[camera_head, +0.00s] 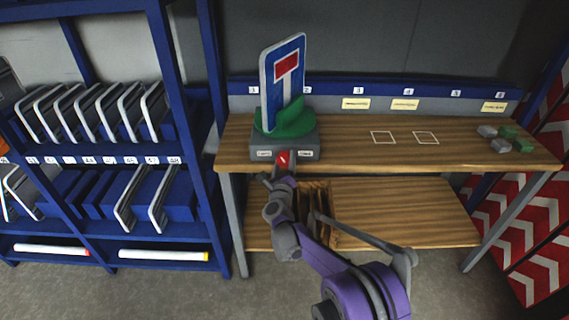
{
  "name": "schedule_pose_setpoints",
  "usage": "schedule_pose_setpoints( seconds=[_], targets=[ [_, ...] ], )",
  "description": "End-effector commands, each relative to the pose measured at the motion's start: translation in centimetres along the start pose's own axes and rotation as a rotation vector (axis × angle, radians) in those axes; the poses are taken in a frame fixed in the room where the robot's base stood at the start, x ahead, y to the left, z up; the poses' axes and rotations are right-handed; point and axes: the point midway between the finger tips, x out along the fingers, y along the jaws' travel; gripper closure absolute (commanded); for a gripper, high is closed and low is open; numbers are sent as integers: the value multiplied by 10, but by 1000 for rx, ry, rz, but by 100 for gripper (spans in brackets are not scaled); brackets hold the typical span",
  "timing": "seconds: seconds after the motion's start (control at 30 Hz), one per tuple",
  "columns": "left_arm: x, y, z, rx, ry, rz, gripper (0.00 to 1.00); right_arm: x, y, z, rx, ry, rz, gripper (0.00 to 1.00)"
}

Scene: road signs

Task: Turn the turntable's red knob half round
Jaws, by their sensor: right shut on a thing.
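The turntable stands at the left end of the wooden workbench, with a grey base (308,146) and a green round top (272,125). A blue road sign (282,84) with a white T and a red bar stands upright on the green top, turned partly to the right. The red knob (282,157) is on the front of the base, between two small white labels, and is partly hidden by my gripper. My right gripper (282,165) is shut on the red knob, its arm coming up from below. My left gripper is not in view.
The workbench (460,151) has two white square outlines at its middle and several grey and green blocks (507,138) at its right end. A lower wooden shelf (400,205) lies beneath. A blue rack (95,150) of signs stands at left, red-white chevron panels (540,245) at right.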

Motion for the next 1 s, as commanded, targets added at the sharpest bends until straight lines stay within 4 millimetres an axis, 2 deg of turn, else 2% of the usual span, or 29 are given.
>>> schedule_pose_setpoints(
  seconds=[0.3, 0.73, 0.77, 0.9, 1.0],
  targets=[
    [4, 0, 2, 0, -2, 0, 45, 0, -1, -1, -94, -6, -3, 89],
    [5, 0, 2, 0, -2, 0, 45, 0, -1, -1, -103, -7, -3, 89],
    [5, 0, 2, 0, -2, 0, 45, 0, -1, -1, -103, -7, -3, 30],
    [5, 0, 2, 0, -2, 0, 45, 0, -1, -1, -103, -8, -3, 5],
    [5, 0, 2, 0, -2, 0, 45, 0, 0, -1, -103, -8, -2, 5]
  ],
)
